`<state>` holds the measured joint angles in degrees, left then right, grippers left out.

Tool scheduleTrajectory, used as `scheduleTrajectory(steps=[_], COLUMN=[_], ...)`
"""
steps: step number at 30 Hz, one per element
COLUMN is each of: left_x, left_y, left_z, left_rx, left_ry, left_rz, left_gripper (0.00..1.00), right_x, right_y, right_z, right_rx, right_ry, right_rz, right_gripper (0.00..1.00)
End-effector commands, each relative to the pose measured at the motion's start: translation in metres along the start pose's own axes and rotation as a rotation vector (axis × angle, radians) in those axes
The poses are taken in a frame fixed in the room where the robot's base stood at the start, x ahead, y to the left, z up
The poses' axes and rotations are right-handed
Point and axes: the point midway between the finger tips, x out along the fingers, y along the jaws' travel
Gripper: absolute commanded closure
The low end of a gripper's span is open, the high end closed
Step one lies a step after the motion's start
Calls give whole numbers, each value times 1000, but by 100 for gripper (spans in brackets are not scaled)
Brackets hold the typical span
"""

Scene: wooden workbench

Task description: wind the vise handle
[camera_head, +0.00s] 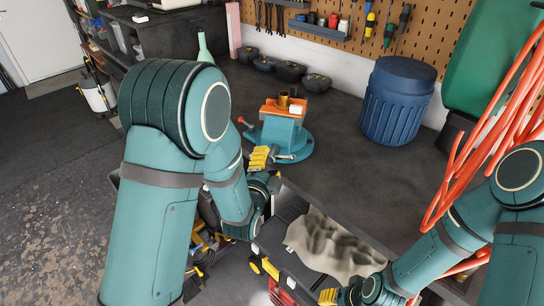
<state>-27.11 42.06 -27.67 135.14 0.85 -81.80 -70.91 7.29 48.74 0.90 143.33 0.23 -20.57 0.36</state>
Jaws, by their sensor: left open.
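The teal vise (283,132) stands on the dark workbench top near its front edge, with an orange block and a brass-coloured piece at its jaws. A short bar with a red tip (243,122) sticks out at its left side; it looks like part of the handle, but the rest is hidden behind my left arm and gripper. My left gripper (262,157) has yellow fingers and is open, just in front of the vise's lower left side. I cannot tell whether it touches the handle. My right gripper (330,297) is low at the bottom edge, far from the vise, and partly cut off.
A blue ribbed bin (398,103) stands right of the vise. Several dark bowls (288,71) line the back below the pegboard (345,25). Orange hoses (490,140) hang at the right.

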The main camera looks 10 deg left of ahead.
Motion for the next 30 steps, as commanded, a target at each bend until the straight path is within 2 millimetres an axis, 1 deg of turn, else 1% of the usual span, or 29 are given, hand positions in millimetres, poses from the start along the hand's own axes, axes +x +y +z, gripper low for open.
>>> scheduleTrajectory(steps=[1,3,6,9,19,20,21,23,24,25,26,30], left_x=[9,18,29,35,38,38,38,38,38,38,38,38], left_y=[-1,0,0,0,0,0,0,0,0,0,0,0], left_z=[0,0,0,0,0,0,0,0,0,0,0,0], left_rx=[0,0,0,-1,-1,-1,-1,-1,-1,-1,-1,-2], left_ry=[0,0,0,0,0,0,0,0,0,0,0,-1], left_rz=[-2,-1,0,-1,0,0,0,0,0,0,0,0], left_gripper=[38,38,38,38,38,39,53,74,88,99,100,100], right_x=[-1,-1,-1,-1,-1,-1,-1,-1,-1,-1,-1,-1], right_y=[0,0,0,0,0,0,0,0,0,0,0,0], right_z=[0,0,-1,-1,-1,-1,-1,-1,-1,-1,-1,-1], right_rx=[0,0,1,1,1,1,1,1,1,1,1,1], right_ry=[1,1,1,2,2,2,2,2,2,2,2,2], right_rz=[0,0,0,0,0,0,0,0,0,0,0,0], right_gripper=[53,53,53,53,53,53,53,53,53,53,53,53])
